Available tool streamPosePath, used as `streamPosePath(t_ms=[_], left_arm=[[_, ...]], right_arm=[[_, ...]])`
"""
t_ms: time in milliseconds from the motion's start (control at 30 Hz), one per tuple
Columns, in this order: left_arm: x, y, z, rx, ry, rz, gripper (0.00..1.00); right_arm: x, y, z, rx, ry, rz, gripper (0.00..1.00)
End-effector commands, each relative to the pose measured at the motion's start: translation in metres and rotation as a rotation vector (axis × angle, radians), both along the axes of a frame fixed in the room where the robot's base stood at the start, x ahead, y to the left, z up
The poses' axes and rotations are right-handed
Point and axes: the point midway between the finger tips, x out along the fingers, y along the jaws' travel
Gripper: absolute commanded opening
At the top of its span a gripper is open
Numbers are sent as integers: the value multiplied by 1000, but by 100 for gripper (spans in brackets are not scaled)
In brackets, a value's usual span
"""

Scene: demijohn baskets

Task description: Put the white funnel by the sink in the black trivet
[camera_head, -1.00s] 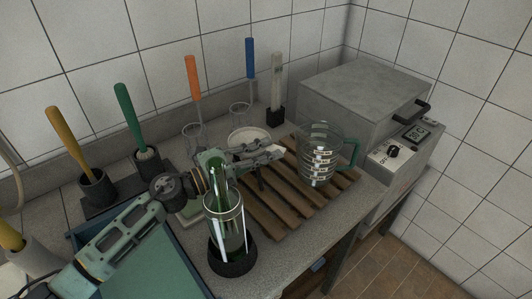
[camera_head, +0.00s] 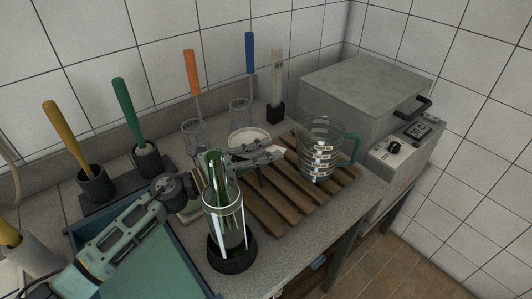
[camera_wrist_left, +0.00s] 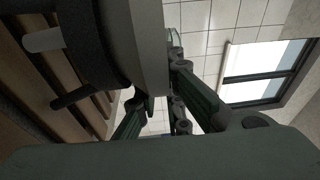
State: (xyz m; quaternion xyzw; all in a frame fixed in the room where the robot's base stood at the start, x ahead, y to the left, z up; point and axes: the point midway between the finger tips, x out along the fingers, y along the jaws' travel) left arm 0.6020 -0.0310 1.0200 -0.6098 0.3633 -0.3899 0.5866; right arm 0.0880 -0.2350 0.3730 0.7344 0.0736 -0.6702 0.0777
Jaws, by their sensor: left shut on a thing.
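The white funnel (camera_head: 249,135) shows in the head view as a pale round mouth facing up, just behind my left gripper (camera_head: 276,155). In the left wrist view, the funnel's pale wall (camera_wrist_left: 150,40) is large and close, and my left gripper (camera_wrist_left: 158,90) is shut on its edge. The black trivet (camera_wrist_left: 105,45) shows there as a dark ring beside the funnel, with a light stub like the funnel's stem sticking out beyond it. I cannot tell whether the funnel rests fully in the ring. In the head view my gripper hides most of the trivet. My right gripper is out of view.
A slatted wooden rack (camera_head: 285,205) lies under the gripper, with a glass jug (camera_head: 320,150) on its right. A green bottle (camera_head: 225,215) stands in front of my left arm. Glass beakers (camera_head: 193,135) and brushes stand behind. A blue tray (camera_head: 155,265) is at front left.

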Motion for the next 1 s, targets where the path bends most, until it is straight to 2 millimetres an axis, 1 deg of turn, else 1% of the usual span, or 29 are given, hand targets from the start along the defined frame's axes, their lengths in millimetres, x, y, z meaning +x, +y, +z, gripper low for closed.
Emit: streamPosePath(t_ms=[367,400,600,633,833,900,1000], left_arm=[[0,0,0,0,0,0,0],[0,0,0,-1,0,0,11],[0,0,0,0,0,0,28],[0,0,0,0,0,0,30],[0,0,0,0,0,0,30],[0,0,-1,0,1,0,30],[-2,5,-1,0,1,0,30]], right_arm=[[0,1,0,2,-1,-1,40],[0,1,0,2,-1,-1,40],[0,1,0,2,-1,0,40],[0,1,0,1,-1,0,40],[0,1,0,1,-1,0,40],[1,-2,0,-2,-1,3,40],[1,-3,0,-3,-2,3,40]])
